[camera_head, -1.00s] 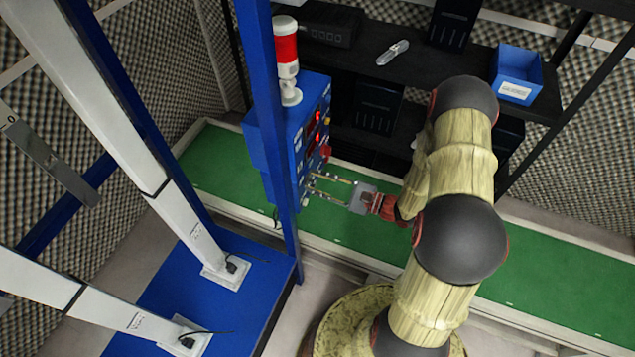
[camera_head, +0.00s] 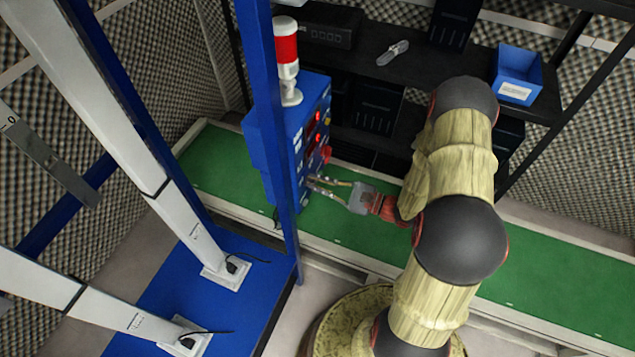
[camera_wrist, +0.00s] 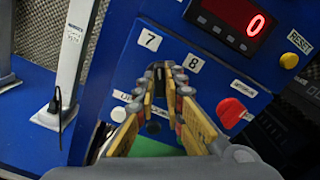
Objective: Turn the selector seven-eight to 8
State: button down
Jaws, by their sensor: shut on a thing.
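The selector seven-eight (camera_wrist: 159,77) is a small dark knob on the blue control box (camera_head: 300,150). It sits below the white labels 7 (camera_wrist: 149,39) and 8 (camera_wrist: 194,63) in the wrist view. My gripper (camera_wrist: 165,82) is shut on it, with the fingertips meeting around the knob. The fingers cover most of it, so I cannot tell which number it points to. In the head view my gripper (camera_head: 313,183) reaches the lower right face of the box from the right.
A red display (camera_wrist: 230,18) reads 0. A red button (camera_wrist: 231,112) and a yellow RESET button (camera_wrist: 289,61) are right of the selector. A red-and-white signal tower (camera_head: 287,60) stands on the box. A blue post (camera_head: 265,100) stands in front.

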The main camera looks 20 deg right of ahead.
jog(key=m+p, duration=0.4)
jog(key=m, duration=0.1)
jog(key=shift+r+m+p, duration=0.1)
jog(key=shift+m+p, duration=0.25)
jog(key=shift+m, duration=0.05)
jog(key=m+p, duration=0.3)
jog(key=m, duration=0.2)
jog(key=shift+m, duration=0.4)
jog(key=shift+m+p, duration=0.3)
jog(key=shift+p, duration=0.05)
jog(key=c, duration=2)
grip_release()
jog(key=shift+o, duration=0.6)
jog(key=v, duration=1.2)
